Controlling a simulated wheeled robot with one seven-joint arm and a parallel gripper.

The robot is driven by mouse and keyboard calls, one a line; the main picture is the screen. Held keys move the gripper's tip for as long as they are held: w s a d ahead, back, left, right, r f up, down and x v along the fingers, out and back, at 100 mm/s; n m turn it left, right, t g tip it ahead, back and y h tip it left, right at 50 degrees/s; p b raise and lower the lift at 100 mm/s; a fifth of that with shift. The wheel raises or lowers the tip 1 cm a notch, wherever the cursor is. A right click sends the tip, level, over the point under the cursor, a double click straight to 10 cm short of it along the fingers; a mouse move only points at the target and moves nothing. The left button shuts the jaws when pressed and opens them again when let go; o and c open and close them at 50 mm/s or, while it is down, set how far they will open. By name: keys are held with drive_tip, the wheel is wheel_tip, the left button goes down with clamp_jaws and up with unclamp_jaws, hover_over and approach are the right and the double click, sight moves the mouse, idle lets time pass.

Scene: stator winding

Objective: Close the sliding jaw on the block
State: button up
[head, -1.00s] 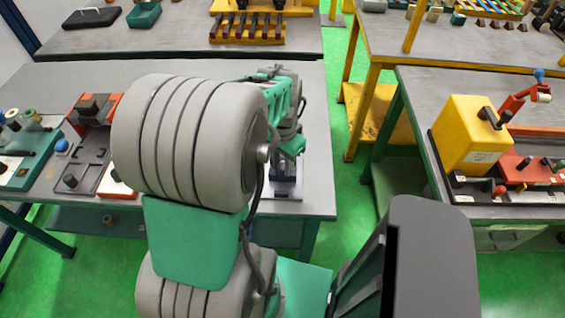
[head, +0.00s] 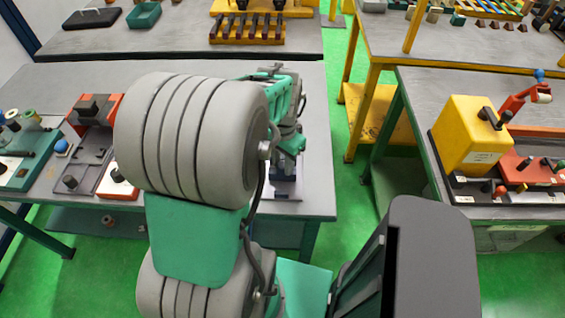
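My arm's large grey and green links fill the middle of the head view. My gripper (head: 290,146) is at the far end of the arm, above the front right part of the near bench; its fingers cannot be made out. Below it is a small fixture (head: 286,188) with a dark and pale base, mostly covered by my arm. I cannot make out the sliding jaw or the block there, nor any contact with my gripper.
On the bench (head: 318,120), a red and dark fixture (head: 100,103) and a green device (head: 28,160) with knobs stand at left. A yellow box (head: 468,135) and a red device (head: 530,168) stand on the right bench. Green floor lies between the benches.

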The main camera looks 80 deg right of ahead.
sight(283, 165)
drive_tip(key=o, duration=0.4)
wheel_tip(283, 165, up, 8)
drive_tip(key=shift+f+b, duration=0.1)
drive_tip(key=shift+b, duration=0.35)
